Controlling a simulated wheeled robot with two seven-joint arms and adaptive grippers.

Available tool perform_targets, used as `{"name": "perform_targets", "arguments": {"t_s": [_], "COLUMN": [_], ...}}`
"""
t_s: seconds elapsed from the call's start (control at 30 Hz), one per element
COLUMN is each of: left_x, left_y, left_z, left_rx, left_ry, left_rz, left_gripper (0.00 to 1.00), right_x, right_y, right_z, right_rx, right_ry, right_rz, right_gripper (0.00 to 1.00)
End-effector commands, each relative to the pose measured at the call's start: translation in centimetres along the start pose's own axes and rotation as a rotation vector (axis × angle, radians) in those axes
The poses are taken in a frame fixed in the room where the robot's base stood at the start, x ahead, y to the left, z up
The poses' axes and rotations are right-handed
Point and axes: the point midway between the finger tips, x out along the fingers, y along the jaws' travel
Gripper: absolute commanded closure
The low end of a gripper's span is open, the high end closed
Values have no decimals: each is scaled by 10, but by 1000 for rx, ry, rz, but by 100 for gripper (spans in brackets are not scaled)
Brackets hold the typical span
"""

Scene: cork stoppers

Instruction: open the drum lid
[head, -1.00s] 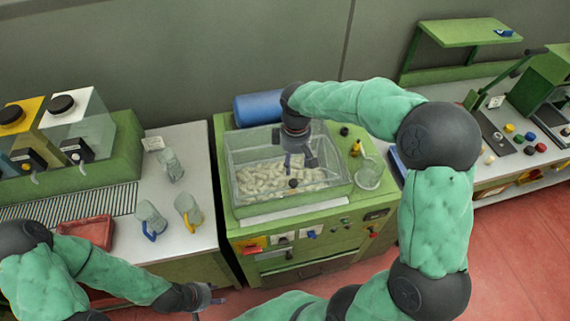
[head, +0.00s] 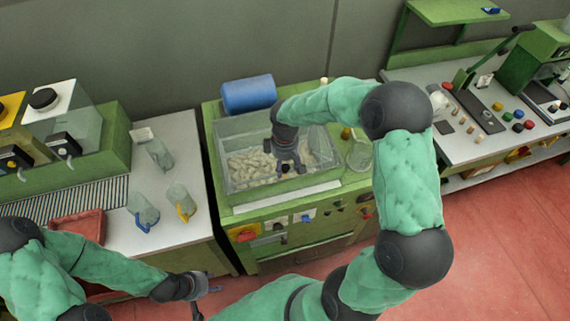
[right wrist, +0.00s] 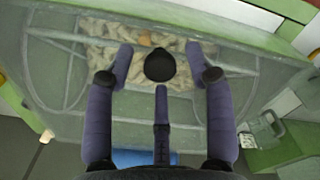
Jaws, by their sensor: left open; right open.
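The drum (head: 222,160) is a clear box on a green machine, with pale cork stoppers (head: 250,168) inside. Its see-through lid (right wrist: 60,60) is shut and carries a black round knob (right wrist: 160,66). My right gripper (head: 288,166) is open and points down over the lid. In the right wrist view its fingers (right wrist: 160,72) spread to both sides of the knob, with a third finger below it. Contact with the knob cannot be told. My left gripper (head: 207,291) is open and empty, low in front of the left counter.
A blue roll (head: 248,95) lies behind the drum. A clear jug (head: 360,156) stands right of it. Several clear jugs (head: 181,200) and a red tray (head: 78,227) are on the left counter. Knobs and switches (head: 307,218) line the machine front.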

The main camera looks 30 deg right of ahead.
Motion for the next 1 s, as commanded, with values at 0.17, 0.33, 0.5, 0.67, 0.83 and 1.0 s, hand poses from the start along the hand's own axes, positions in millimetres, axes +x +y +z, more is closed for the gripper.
{"name": "perform_targets", "arguments": {"t_s": [0.17,0.33,0.5,0.67,0.83,1.0], "left_x": [0,0,0,-2,-10,-29], "left_y": [0,0,0,0,4,10], "left_z": [0,0,0,0,0,1], "left_rx": [0,0,0,0,0,0], "left_ry": [0,0,0,0,0,0], "left_rz": [0,0,0,0,0,0], "left_gripper": [54,54,54,54,54,54], "right_x": [0,0,0,-1,-11,-31], "right_y": [0,0,0,0,1,4], "right_z": [0,0,0,0,-1,-4], "right_rx": [0,0,0,0,0,0], "right_ry": [0,0,0,-2,-19,-59], "right_rz": [0,0,0,-2,-19,-59], "right_gripper": [46,77,100,100,100,100]}}
